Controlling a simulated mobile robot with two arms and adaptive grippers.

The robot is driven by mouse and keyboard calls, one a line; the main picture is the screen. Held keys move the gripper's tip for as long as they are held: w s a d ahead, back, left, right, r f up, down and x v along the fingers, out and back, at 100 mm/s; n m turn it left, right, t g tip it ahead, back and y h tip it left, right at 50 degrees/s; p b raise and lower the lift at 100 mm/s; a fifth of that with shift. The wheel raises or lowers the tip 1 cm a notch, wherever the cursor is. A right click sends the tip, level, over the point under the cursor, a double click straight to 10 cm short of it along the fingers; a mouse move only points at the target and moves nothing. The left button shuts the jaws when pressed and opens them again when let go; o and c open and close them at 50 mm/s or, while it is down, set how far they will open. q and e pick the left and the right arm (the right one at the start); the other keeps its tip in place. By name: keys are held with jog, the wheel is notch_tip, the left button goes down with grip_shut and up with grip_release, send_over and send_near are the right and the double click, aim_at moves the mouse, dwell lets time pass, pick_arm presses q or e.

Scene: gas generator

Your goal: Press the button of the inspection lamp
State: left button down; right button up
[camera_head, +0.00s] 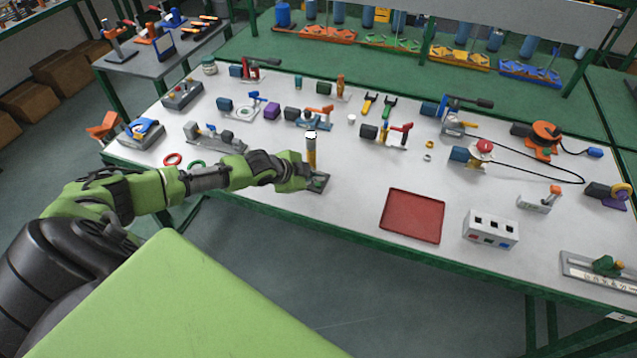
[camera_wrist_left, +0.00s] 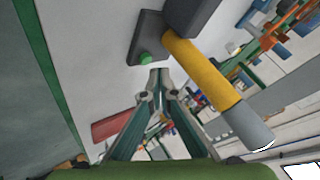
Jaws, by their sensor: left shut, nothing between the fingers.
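The inspection lamp (camera_head: 311,154) stands upright near the table's front edge, with a yellow body, a pale top and a dark flat base. In the left wrist view the lamp (camera_wrist_left: 200,70) runs diagonally, and its green button (camera_wrist_left: 145,58) shows on the dark base plate (camera_wrist_left: 148,32). My left gripper (camera_head: 308,183) is low beside the lamp, at its base, with its fingers shut and empty. In the wrist view the closed fingertips (camera_wrist_left: 160,72) are very close to the green button; I cannot tell whether they touch it. My right gripper is not in view.
A red tray (camera_head: 413,216) and a white block with square holes (camera_head: 490,229) lie to the right. Red and green rings (camera_head: 173,159) lie to the left. Several clamps and fixtures stand behind the lamp. The table's front edge is just below the gripper.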

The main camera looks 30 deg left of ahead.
aim_at(317, 186)
pick_arm(q)
notch_tip(317, 186, up, 6)
jog(key=p, duration=0.5)
dwell(0.5)
